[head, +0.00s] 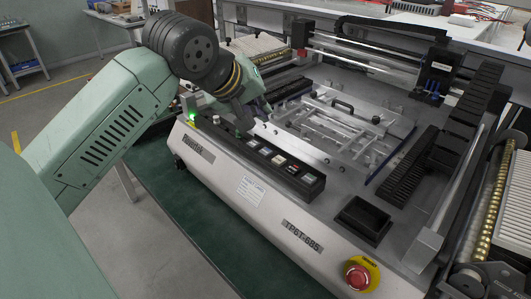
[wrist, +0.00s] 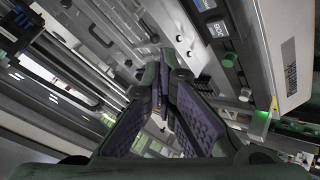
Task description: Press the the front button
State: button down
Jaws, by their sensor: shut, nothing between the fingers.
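The front of the pick-and-place machine carries a black strip of several push buttons (head: 279,160). A red mushroom button (head: 358,277) on a yellow ring sits at the near right corner. A green light (head: 193,117) glows at the left end, and it also shows in the wrist view (wrist: 262,114). Which of these is the front button I cannot tell. My gripper (head: 245,118) hangs over the left end of the button strip. In the wrist view its fingers (wrist: 164,62) converge, shut and empty. Part of the strip (wrist: 217,30) shows to their right. Contact with a button cannot be made out.
A clear plate with a black handle (head: 342,103) lies in the machine's bed. Black feeder racks (head: 433,150) and a gantry head (head: 437,65) stand to the right. A small black tray (head: 363,219) is near the front edge. The floor in front is free.

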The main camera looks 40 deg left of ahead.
jog(key=b, duration=0.3)
send_over(262, 150)
notch_tip(262, 150, down, 6)
jog(key=shift+r, duration=0.25)
jog(key=shift+f+b, duration=0.35)
jog(key=shift+b, duration=0.05)
jog(key=shift+f, duration=0.1)
dwell(0.6)
jog(key=shift+f+b, duration=0.35)
jog(key=shift+b, duration=0.4)
